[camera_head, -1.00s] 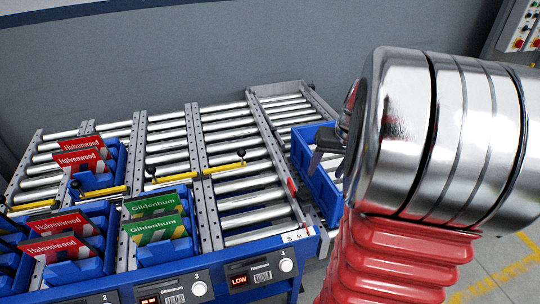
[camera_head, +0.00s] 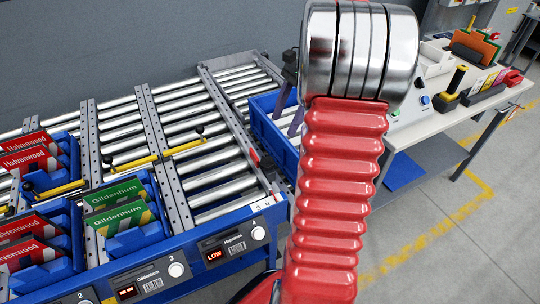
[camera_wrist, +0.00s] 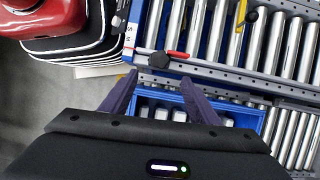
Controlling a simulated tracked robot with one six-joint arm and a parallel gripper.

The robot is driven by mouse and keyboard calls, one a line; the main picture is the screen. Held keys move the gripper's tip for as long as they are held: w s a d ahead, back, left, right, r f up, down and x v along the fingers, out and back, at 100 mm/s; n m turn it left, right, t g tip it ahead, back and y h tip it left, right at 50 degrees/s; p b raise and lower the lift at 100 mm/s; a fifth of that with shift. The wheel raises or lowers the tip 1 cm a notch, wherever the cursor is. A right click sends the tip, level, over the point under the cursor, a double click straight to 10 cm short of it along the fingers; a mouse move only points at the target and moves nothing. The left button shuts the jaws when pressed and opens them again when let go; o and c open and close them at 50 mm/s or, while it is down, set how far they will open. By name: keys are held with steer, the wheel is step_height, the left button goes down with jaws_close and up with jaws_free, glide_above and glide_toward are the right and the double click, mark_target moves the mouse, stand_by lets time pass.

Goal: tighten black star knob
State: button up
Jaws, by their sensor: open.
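The black star knob (camera_wrist: 158,59) shows in the wrist view on the metal side rail of the roller rack, beside a short red piece (camera_wrist: 178,55). My gripper (camera_wrist: 158,77) is open in the wrist view, its two dark purple fingers apart. The knob appears just beyond the fingertips, between them in the picture; I cannot tell the height gap. In the head view one finger (camera_head: 297,121) shows beside my arm, above a blue bin (camera_head: 268,130).
The roller rack (camera_head: 215,182) holds blue bins with red and green cartons at left. Yellow stop bars (camera_head: 131,164) with black ball knobs cross its lanes. A bench (camera_head: 420,130) with tools stands at right. The floor between rack and bench shows yellow markings.

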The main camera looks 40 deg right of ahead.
mark_target(268, 161)
steer(key=shift+a+f, duration=0.1)
steer(key=shift+f, duration=0.05)
steer(key=x, duration=1.3)
steer(key=shift+f, duration=0.3)
steer(key=shift+c, duration=0.2)
steer(key=c, duration=1)
steer(key=shift+s+m, duration=0.1)
steer(key=shift+m, duration=0.4)
steer(key=m, duration=0.2)
steer(key=m+t, duration=0.1)
steer(key=m, duration=0.1)
steer(key=shift+s+a+r+t+h, duration=0.1)
steer(key=shift+s+a+t+h, duration=0.05)
steer(key=shift+t+h, duration=0.2)
steer(key=shift+s+a+m+t+h, duration=0.1)
steer(key=shift+m+t+h, duration=0.25)
steer(key=shift+m, duration=0.85)
steer(key=shift+s+m+t+h, duration=0.15)
steer(key=shift+m+h, duration=0.25)
steer(key=shift+m, duration=0.8)
steer(key=shift+w, duration=0.1)
